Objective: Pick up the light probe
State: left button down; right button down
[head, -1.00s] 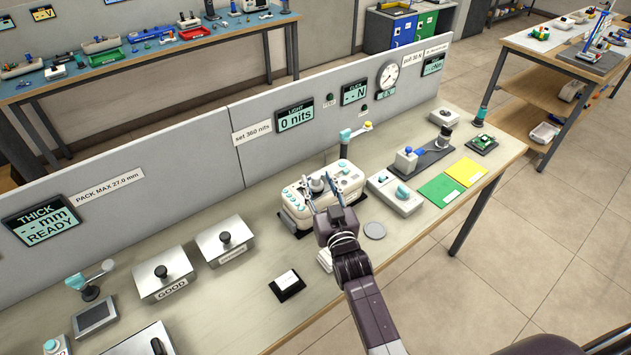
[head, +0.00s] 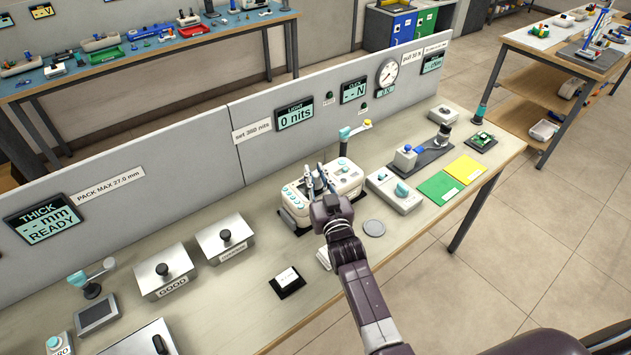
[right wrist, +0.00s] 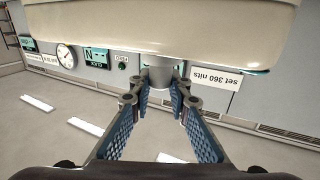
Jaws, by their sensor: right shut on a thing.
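The light probe (right wrist: 160,77) is a short grey cylinder, seen in the right wrist view between my right fingertips and against the edge of a cream device. My right gripper (head: 317,183) is shut on it, over the top of the cream device (head: 349,179) in the head view. The right gripper also shows in the right wrist view (right wrist: 160,92), with its blue-padded fingers converging on the probe. In the head view the fingers mostly hide the probe. I cannot tell whether the probe still touches the device. My left gripper is not in view.
The light display (head: 295,115) on the partition reads 0 nits.

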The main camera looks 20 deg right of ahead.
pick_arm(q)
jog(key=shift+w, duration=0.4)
